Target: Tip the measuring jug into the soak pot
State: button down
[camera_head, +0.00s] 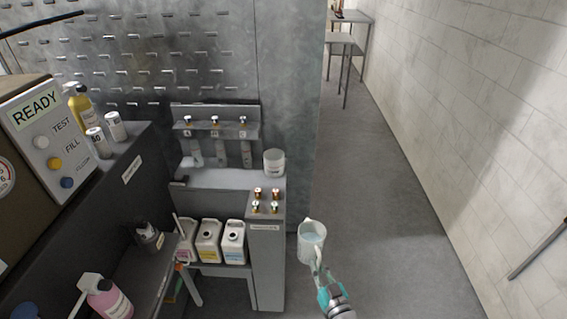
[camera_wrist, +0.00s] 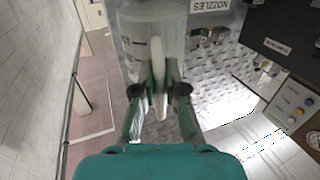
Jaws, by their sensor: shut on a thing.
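The measuring jug (camera_head: 311,243) is a clear, whitish jug with pale liquid in it. It hangs in the air over the floor, close to upright, right of the grey bench. My gripper (camera_head: 319,268) is shut on its handle; the wrist view (camera_wrist: 158,91) shows both fingers around the pale handle, with the jug body (camera_wrist: 140,40) beyond. A pale round pot (camera_head: 274,162), probably the soak pot, stands on the right end of the bench's upper surface, up and left of the jug and apart from it. Its inside cannot be made out.
Several brass nozzles (camera_head: 266,200) stand on the bench's front block below the pot. White bottles (camera_head: 209,241) stand left of that block. A control box (camera_head: 42,140) marked READY is at far left. The floor aisle (camera_head: 385,200) on the right is clear, beside a white wall.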

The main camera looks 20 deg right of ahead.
aim_at(274, 158)
jog(key=i+l+z, duration=0.35)
jog(key=i+l, duration=0.2)
jog(key=i+l+z, duration=0.3)
jog(key=i+l, duration=0.3)
